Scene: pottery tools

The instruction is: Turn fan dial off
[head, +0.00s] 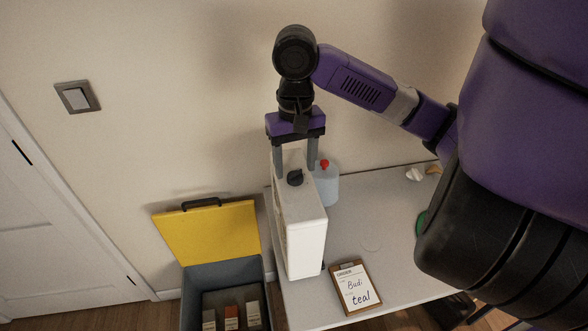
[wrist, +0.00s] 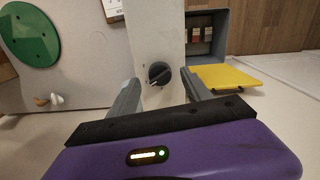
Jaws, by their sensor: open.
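The fan is a tall white box (head: 305,225) standing at the left end of the table. Its dark round dial (head: 295,178) is on the top face. In the wrist view the dial (wrist: 159,74) has a lighter pointer mark and lies just beyond the fingertips. My gripper (head: 296,175) is open above the fan, fingers pointing down. In the wrist view my gripper (wrist: 160,88) has one finger on each side of the dial, apart from it. I cannot tell the dial's setting.
A pale blue bottle with a red top (head: 325,180) stands close behind the fan. A clipboard (head: 354,288) lies on the table (head: 385,215). A grey bin with an open yellow lid (head: 208,236) stands left of the table. The wall is close behind.

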